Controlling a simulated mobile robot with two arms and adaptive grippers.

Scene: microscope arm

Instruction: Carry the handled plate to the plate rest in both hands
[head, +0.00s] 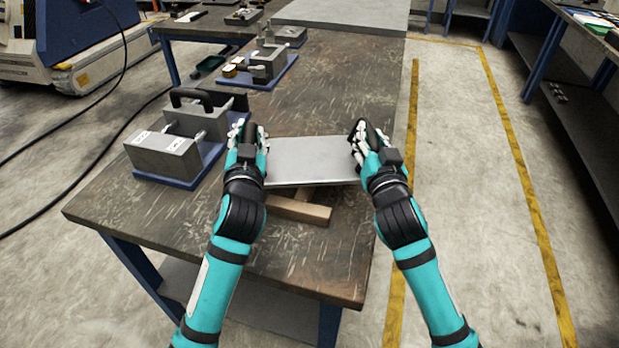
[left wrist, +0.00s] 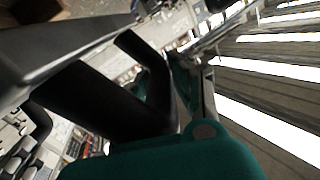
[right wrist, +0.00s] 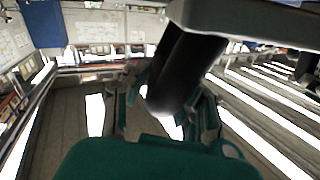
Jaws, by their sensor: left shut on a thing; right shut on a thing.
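The handled plate (head: 312,160) is a flat grey metal slab between my two hands in the head view, above the worn workbench. My left gripper (head: 248,137) is shut at its left end, and my right gripper (head: 368,137) is shut at its right end. In the left wrist view a dark handle (left wrist: 105,105) runs from the plate's edge into the left gripper. In the right wrist view a dark handle (right wrist: 182,70) sits in the right gripper. A wooden bar (head: 300,208) shows below the plate's near edge; I cannot tell whether it is the plate rest.
A grey block fixture with a black handle (head: 190,95) on a blue base stands on the bench to the left. Smaller fixtures (head: 265,65) stand farther back. The workbench (head: 345,75) is bare behind the plate. Its right edge lies near my right arm, with open floor (head: 460,150) beyond.

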